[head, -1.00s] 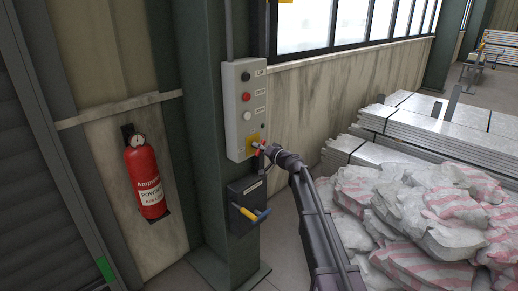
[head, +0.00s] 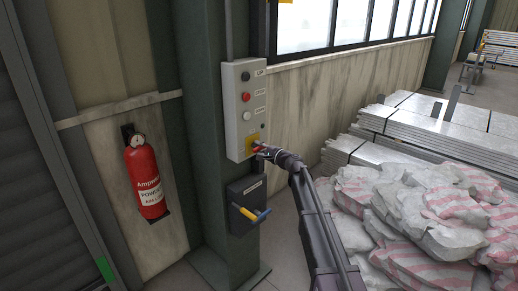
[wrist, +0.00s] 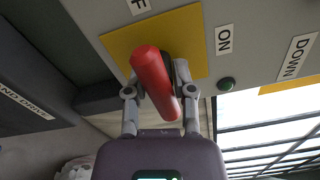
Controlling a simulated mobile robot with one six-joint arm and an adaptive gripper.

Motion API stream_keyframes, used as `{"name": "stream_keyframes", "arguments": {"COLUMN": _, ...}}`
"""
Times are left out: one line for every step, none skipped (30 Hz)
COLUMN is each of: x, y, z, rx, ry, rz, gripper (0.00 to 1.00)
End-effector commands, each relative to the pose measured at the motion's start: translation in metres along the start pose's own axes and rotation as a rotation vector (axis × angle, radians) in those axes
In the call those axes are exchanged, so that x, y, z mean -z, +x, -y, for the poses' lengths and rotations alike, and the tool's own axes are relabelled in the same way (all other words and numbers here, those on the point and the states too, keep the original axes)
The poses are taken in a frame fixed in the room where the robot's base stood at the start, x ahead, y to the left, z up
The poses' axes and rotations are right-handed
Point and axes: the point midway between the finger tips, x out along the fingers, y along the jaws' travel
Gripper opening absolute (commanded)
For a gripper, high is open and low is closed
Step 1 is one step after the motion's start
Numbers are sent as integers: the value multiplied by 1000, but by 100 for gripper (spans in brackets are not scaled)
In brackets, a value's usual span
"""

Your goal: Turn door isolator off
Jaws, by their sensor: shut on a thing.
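The door isolator is a red rotary handle (wrist: 152,75) on a yellow plate (wrist: 192,40) at the bottom of a grey control box (head: 239,108). The plate also shows in the head view (head: 250,142). My gripper (wrist: 160,95) is shut on the red handle, with one finger on each side of it. The handle slants in the wrist view. An ON label (wrist: 224,40) is right of the plate; a label ending in F (wrist: 138,5) is at its top edge, partly cut off. In the head view my gripper (head: 260,149) partly covers the handle.
A black hand drive box (head: 243,195) with a yellow and blue handle sits just below on the green column. A fire extinguisher (head: 146,178) hangs at left. White sacks (head: 430,220) and stacked metal sheets (head: 420,133) lie at right.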

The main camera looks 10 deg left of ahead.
Motion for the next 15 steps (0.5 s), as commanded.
{"name": "stream_keyframes", "arguments": {"x": -1, "y": 1, "z": 0, "rx": 0, "ry": 38, "rz": 2, "gripper": 0}}
{"name": "stream_keyframes", "arguments": {"x": -1, "y": 1, "z": 0, "rx": 0, "ry": 57, "rz": 2, "gripper": 0}}
{"name": "stream_keyframes", "arguments": {"x": -1, "y": 1, "z": 0, "rx": 0, "ry": 81, "rz": 2, "gripper": 0}}
{"name": "stream_keyframes", "arguments": {"x": -1, "y": 0, "z": 0, "rx": 0, "ry": 99, "rz": 2, "gripper": 0}}
{"name": "stream_keyframes", "arguments": {"x": -1, "y": 0, "z": 0, "rx": 0, "ry": 113, "rz": 2, "gripper": 0}}
{"name": "stream_keyframes", "arguments": {"x": -1, "y": 0, "z": 0, "rx": 0, "ry": 133, "rz": 2, "gripper": 0}}
{"name": "stream_keyframes", "arguments": {"x": -1, "y": 0, "z": 0, "rx": 0, "ry": 144, "rz": 1, "gripper": 0}}
{"name": "stream_keyframes", "arguments": {"x": 0, "y": 0, "z": 0, "rx": 0, "ry": 156, "rz": 1, "gripper": 0}}
{"name": "stream_keyframes", "arguments": {"x": 0, "y": 0, "z": 0, "rx": 0, "ry": 168, "rz": 1, "gripper": 0}}
{"name": "stream_keyframes", "arguments": {"x": 0, "y": 0, "z": 0, "rx": 1, "ry": 176, "rz": 1, "gripper": 0}}
{"name": "stream_keyframes", "arguments": {"x": 0, "y": 0, "z": 0, "rx": 1, "ry": 183, "rz": 1, "gripper": 0}}
{"name": "stream_keyframes", "arguments": {"x": 0, "y": 0, "z": 0, "rx": 1, "ry": 191, "rz": 1, "gripper": 0}}
{"name": "stream_keyframes", "arguments": {"x": 0, "y": 0, "z": 0, "rx": 1, "ry": 195, "rz": 1, "gripper": 0}}
{"name": "stream_keyframes", "arguments": {"x": 0, "y": 0, "z": 0, "rx": 1, "ry": 198, "rz": 1, "gripper": 0}}
{"name": "stream_keyframes", "arguments": {"x": 0, "y": 0, "z": 0, "rx": 1, "ry": 201, "rz": 0, "gripper": 0}}
